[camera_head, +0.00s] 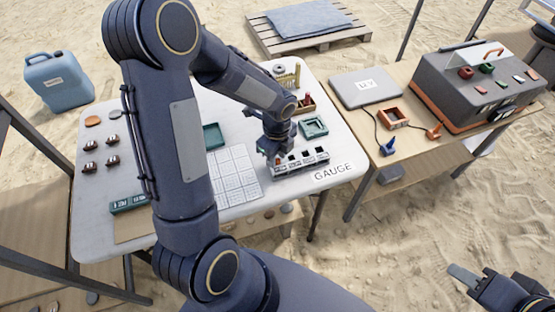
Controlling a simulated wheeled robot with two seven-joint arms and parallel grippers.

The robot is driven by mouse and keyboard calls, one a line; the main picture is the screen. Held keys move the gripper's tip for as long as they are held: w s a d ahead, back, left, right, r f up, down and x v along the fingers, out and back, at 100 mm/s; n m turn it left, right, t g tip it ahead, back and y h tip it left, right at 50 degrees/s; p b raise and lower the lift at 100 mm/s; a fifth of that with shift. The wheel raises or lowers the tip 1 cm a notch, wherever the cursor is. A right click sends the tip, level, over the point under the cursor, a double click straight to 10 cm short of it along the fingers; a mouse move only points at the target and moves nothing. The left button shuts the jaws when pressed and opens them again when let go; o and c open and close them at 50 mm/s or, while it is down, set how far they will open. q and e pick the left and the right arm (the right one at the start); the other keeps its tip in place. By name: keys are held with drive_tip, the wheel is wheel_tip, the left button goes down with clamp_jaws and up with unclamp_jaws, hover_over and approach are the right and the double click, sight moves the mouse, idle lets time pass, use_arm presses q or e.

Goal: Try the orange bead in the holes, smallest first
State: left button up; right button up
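The gauge block (316,166), a long grey block with several dark square holes along it, lies near the table's right edge beside a "GAUGE" label (333,171). My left gripper (276,158) points down at the left end of the gauge. A small orange spot shows at its fingertips and looks like the orange bead (278,161), mostly hidden by the fingers. I cannot tell whether the bead touches the gauge. My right gripper (474,281) is over the sand at the lower right, away from the table; its finger gap is unclear.
The white table (93,212) holds a gridded white sheet (233,176), a green tray (314,127) and several brown beads (112,160). My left arm hides the table's middle.

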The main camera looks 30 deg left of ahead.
sight(277, 159)
use_arm(q)
drive_tip(key=c, duration=0.5)
drive_tip(key=shift+r+p, duration=2.55)
drive_tip(key=shift+r, duration=0.5)
